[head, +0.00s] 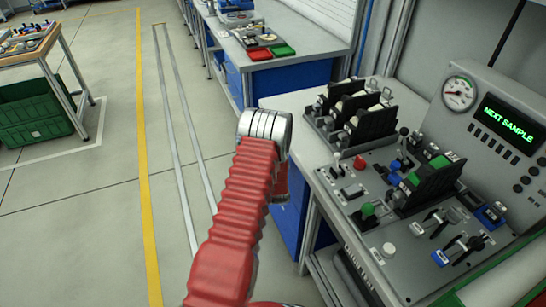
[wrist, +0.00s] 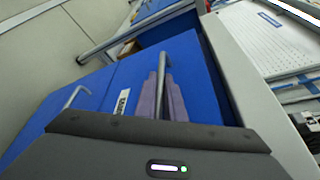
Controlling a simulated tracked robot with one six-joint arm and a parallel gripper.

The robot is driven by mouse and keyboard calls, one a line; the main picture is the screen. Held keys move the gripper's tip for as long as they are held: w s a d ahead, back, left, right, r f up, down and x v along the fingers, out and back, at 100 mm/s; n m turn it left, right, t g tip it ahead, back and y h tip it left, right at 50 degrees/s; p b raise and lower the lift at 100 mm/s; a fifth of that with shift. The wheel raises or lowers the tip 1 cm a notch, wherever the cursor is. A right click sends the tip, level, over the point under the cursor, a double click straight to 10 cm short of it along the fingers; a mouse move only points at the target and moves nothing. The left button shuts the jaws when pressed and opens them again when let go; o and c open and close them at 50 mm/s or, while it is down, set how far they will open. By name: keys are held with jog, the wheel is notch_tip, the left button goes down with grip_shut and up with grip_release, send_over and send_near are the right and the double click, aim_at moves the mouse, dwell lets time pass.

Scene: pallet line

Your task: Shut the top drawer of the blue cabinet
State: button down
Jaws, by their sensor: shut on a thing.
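The blue cabinet (head: 290,218) shows under the grey bench in the head view, partly hidden by my red arm. In the wrist view its blue drawer fronts fill the middle, turned on their side. The top drawer (wrist: 195,72) is nearest the grey bench edge and has a grey bar handle (wrist: 163,62). My gripper (wrist: 163,92) has its two fingers on either side of this handle, shut on it. A lower drawer's handle (wrist: 76,96) is at the left, apart from my gripper. How far the top drawer stands out is hard to tell. My gripper is hidden in the head view.
The grey control bench (head: 340,185) with levers and black racks stands at the right, close to my arm. A workbench with red and green trays (head: 270,52) is behind. A green crate (head: 35,118) is at the far left. The floor between is clear.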

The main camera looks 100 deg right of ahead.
jog(key=shift+s+d+r, duration=0.15)
jog(key=c, duration=2.1)
grip_release()
jog(key=shift+s, duration=0.1)
jog(key=shift+a, duration=0.2)
jog(key=v, duration=1.3)
jog(key=shift+w+a, duration=0.25)
